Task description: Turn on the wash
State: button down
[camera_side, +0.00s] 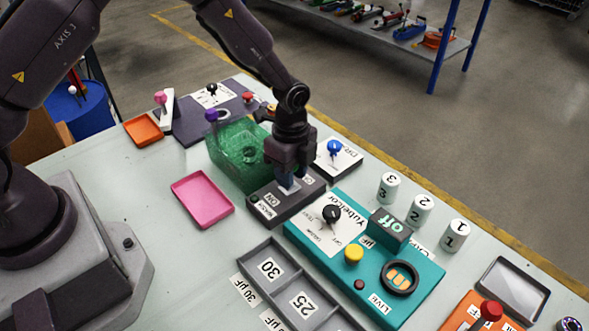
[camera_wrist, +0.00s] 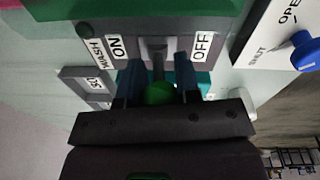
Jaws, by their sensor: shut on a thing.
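The wash switch box (camera_side: 290,206) is dark grey, with white WASH and ON labels at its left. In the wrist view the switch box (camera_wrist: 228,48) shows ON on the left and OFF on the right. Its lever (camera_wrist: 158,66) has a green knob (camera_wrist: 158,93) and stands roughly midway between the two labels. My gripper (camera_wrist: 158,84) is shut on the lever, with blue fingers on either side. In the side view my gripper (camera_side: 289,184) comes down from above onto the box and hides the lever.
A green see-through tank (camera_side: 224,150) stands right behind the box. A blue-knobbed valve (camera_side: 334,147) is to the right, and a teal Yubelcor unit (camera_side: 310,240) is close in front. A pink tray (camera_side: 203,198) lies to the left. White numbered cylinders (camera_side: 420,209) stand farther right.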

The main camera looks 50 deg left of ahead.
jog(key=s+t, duration=0.1)
jog(key=t, duration=0.1)
jog(key=s+t, duration=0.1)
jog(key=t, duration=0.1)
jog(key=shift+t, duration=0.4)
jog(key=shift+s+f+t, duration=0.1)
jog(key=shift+f+t, duration=0.05)
jog(key=shift+t, duration=0.55)
jog(key=c, duration=0.8)
grip_release()
jog(key=v, duration=1.3)
jog(key=shift+s+f, duration=0.1)
